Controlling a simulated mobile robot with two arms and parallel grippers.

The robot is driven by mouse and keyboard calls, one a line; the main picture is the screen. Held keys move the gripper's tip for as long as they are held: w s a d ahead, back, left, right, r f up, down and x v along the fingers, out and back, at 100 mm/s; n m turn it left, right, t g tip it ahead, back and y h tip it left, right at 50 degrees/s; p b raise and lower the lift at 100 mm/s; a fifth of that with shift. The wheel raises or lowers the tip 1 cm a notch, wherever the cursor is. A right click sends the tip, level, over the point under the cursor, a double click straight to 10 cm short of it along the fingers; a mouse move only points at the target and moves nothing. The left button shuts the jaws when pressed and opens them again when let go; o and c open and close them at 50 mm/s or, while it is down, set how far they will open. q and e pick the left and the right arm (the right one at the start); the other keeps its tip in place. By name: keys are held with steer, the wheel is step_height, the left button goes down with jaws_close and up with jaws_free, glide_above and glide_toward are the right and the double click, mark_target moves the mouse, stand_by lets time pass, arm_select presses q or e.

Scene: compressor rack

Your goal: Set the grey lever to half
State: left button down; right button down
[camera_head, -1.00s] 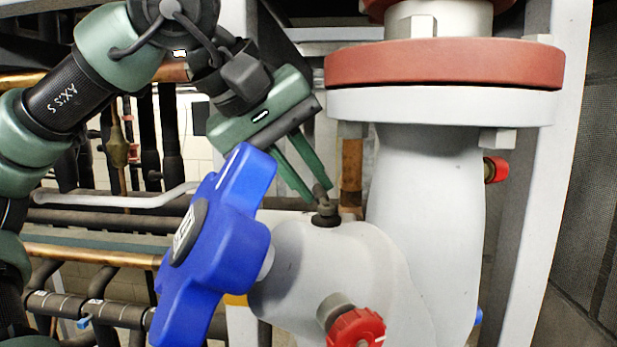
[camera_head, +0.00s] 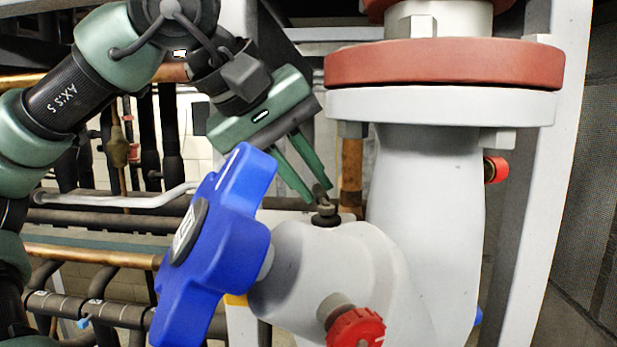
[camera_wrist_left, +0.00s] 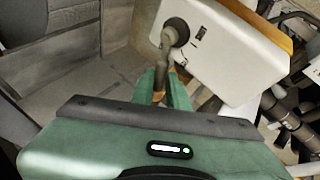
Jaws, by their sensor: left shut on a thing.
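The grey lever (camera_head: 321,197) is a small dark stem on top of the pale grey valve body (camera_head: 345,270). My left gripper (camera_head: 319,194) comes down from the upper left, with its two green fingers shut on the lever. The fingertips partly hide the lever in the head view. In the left wrist view, the lever (camera_wrist_left: 174,40) rises from its round pivot, and the left gripper's fingertips (camera_wrist_left: 167,78) are around its near end. My right gripper is not in view.
A big blue handwheel (camera_head: 215,245) stands just left of the valve body, below my left gripper. A red-capped knob (camera_head: 356,328) sticks out in front. A red flange (camera_head: 445,66) is at the upper right. Pipes (camera_head: 100,255) fill the left background.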

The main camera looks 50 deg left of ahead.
arm_select(q)
steer(key=shift+s+a+n+y, duration=0.1)
steer(key=shift+s+n+y, duration=0.15)
steer(key=shift+n+y, duration=0.35)
steer(key=c, duration=1.4)
jaws_free()
steer(key=shift+a, duration=0.1)
